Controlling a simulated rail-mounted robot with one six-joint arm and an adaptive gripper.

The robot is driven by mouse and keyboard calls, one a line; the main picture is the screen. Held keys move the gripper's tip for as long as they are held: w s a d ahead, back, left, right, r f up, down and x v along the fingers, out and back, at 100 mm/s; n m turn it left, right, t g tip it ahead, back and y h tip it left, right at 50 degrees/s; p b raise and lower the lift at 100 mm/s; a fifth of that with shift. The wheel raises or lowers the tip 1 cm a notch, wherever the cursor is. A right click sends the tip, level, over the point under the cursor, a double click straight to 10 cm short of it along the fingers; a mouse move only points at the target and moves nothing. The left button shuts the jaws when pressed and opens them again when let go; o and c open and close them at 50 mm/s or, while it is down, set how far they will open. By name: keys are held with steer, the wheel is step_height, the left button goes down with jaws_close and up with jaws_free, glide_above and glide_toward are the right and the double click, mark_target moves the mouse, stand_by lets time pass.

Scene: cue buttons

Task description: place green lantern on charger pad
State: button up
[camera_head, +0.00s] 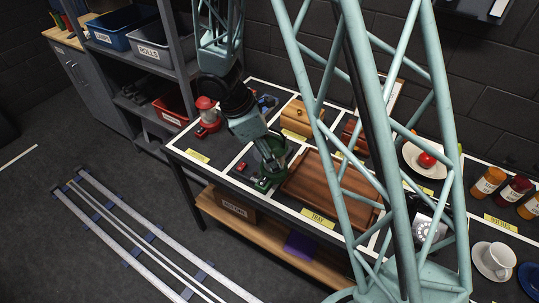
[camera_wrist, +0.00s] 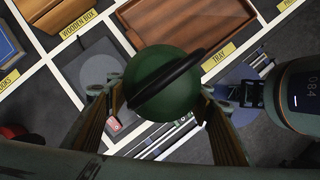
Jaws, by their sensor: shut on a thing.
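The green lantern (camera_head: 264,183) has a round green top (camera_wrist: 160,72) with a black ring handle. My gripper (camera_wrist: 158,98) is shut on it, with one finger on each side of the top. In the head view my gripper (camera_head: 258,150) points down over the table at the left of the wooden tray. The lantern looks upright; I cannot tell whether its base touches the table. A dark grey square with a paler disc (camera_wrist: 97,72), perhaps the charger pad, lies left of the lantern in the wrist view, partly hidden by my finger.
A red lantern (camera_head: 207,113) stands at the table's left end. The wooden tray (camera_head: 322,206) lies right of the green lantern. A wooden box (camera_head: 297,118) stands behind. A small red item (camera_head: 243,167) lies beside the lantern.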

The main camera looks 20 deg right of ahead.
steer(key=w+d+f, duration=0.1)
steer(key=w+d, duration=0.2)
steer(key=w, duration=1.2)
steer(key=shift+w+f, duration=0.25)
steer(key=shift+w, duration=0.1)
steer(key=shift+d, duration=0.1)
steer(key=shift+f, duration=0.1)
steer(key=shift+f, duration=1.65)
steer(key=shift+f, duration=0.1)
steer(key=o, duration=1.2)
